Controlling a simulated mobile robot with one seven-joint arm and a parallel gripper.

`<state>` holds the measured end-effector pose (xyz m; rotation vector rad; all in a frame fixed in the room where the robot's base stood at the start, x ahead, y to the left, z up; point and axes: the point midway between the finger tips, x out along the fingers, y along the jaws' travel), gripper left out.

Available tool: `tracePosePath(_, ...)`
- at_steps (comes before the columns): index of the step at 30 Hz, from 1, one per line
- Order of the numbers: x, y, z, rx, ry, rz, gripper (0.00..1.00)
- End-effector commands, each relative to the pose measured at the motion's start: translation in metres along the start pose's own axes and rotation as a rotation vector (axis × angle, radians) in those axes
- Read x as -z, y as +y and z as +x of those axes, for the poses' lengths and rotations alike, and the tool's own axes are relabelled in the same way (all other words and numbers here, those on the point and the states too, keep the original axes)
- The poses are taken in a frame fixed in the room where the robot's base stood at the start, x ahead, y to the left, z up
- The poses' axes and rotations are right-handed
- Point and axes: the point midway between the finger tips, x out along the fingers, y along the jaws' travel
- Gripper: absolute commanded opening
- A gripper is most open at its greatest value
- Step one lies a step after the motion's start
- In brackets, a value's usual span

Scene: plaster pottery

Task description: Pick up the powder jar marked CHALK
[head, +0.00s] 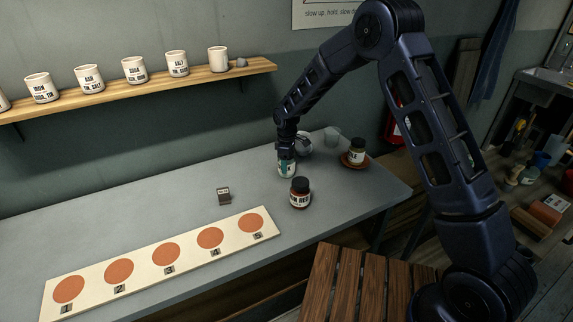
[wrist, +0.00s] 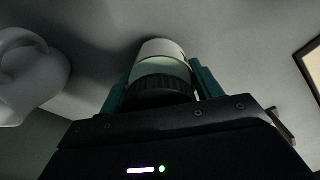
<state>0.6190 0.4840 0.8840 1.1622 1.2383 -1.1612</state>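A pale jar with a black lid (wrist: 163,90) stands between the two teal fingers of my gripper (head: 287,165). The fingers lie close against both its sides and look shut on it. In the head view this jar (head: 287,172) is partly covered by the fingers and its label cannot be read. I cannot tell whether it touches the table. A red-brown jar with a black lid (head: 300,194) stands just in front, its label too small to read surely. A dark-lidded jar with a yellowish band (head: 357,151) stands on a brown saucer (head: 345,163) to the right.
A pale rounded vessel (head: 303,142) and a clear cup (head: 332,134) stand close behind. A small dark block (head: 223,195) lies left. A board with numbered orange discs (head: 140,289) lies along the front. Labelled cups line the wall shelf (head: 205,78). The table's left side is clear.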

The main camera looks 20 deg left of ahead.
Motion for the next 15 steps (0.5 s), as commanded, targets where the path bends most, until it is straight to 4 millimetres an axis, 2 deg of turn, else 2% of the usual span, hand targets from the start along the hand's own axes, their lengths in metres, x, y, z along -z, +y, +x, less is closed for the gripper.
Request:
tracePosePath(10, 0.000, 0.001, -0.004, -0.001, 0.001, 0.000, 0.28)
tracePosePath(15, 0.001, 0.001, -0.022, -0.002, 0.003, 0.000, 0.28)
